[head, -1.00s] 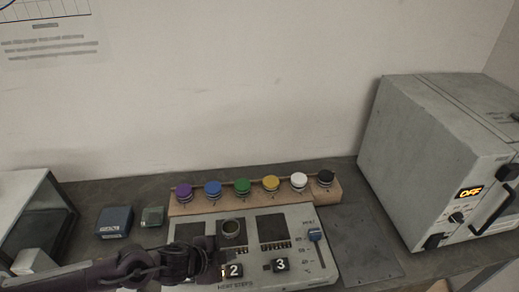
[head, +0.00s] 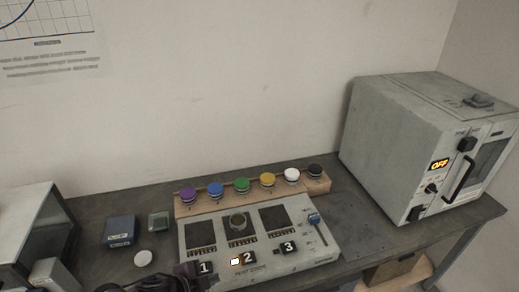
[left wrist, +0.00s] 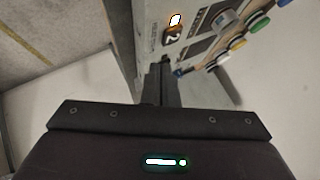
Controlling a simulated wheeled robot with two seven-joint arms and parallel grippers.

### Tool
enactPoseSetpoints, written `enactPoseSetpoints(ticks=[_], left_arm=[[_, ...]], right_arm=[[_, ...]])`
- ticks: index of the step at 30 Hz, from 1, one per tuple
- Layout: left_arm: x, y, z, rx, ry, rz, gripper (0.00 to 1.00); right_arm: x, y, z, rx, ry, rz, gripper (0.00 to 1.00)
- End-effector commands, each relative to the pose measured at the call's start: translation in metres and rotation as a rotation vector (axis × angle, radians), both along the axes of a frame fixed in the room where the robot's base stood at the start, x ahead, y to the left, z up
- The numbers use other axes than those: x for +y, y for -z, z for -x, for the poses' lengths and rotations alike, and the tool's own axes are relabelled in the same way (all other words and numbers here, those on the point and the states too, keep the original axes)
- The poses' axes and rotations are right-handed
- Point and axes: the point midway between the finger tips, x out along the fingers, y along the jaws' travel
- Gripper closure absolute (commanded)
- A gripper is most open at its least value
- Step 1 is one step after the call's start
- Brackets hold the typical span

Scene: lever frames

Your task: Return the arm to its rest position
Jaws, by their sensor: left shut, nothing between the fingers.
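My left gripper (head: 200,273) is at the bottom edge of the head view, by the front left of the grey panel (head: 313,246), near the label 1. Its dark arm comes in from the bottom, and most of it is out of the picture. In the left wrist view its fingers (left wrist: 163,78) are together with nothing between them, in front of the panel's edge. I cannot tell the exact gap to the panel. My right gripper is not in view.
The panel has switches labelled 1, 2 and 3; a light (head: 235,261) beside 2 glows. Behind stands a wooden rack (head: 317,186) of coloured knobs. An oven (head: 400,140) reading OFF stands right.

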Motion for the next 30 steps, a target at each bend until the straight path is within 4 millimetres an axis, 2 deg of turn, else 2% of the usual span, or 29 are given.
enactPoseSetpoints(ticks=[3, 12, 17, 20, 23, 30], left_arm=[[-0.019, -0.008, 0.003, -0.004, -0.024, 0.026, 1.00], [-0.063, -0.041, 0.012, 0.006, -0.160, 0.112, 1.00], [-0.070, -0.066, 0.018, 0.056, -0.320, 0.172, 1.00], [-0.058, -0.079, 0.026, 0.125, -0.471, 0.206, 1.00], [-0.035, -0.084, 0.038, 0.213, -0.626, 0.220, 1.00], [0.024, -0.076, 0.080, 0.422, -0.921, 0.210, 1.00]], right_arm=[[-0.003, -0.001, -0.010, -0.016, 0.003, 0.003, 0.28], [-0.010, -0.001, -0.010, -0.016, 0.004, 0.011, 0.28], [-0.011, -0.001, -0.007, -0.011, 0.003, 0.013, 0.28], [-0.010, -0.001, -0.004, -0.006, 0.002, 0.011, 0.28], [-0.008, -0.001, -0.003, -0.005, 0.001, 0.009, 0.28], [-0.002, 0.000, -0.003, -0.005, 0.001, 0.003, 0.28]])
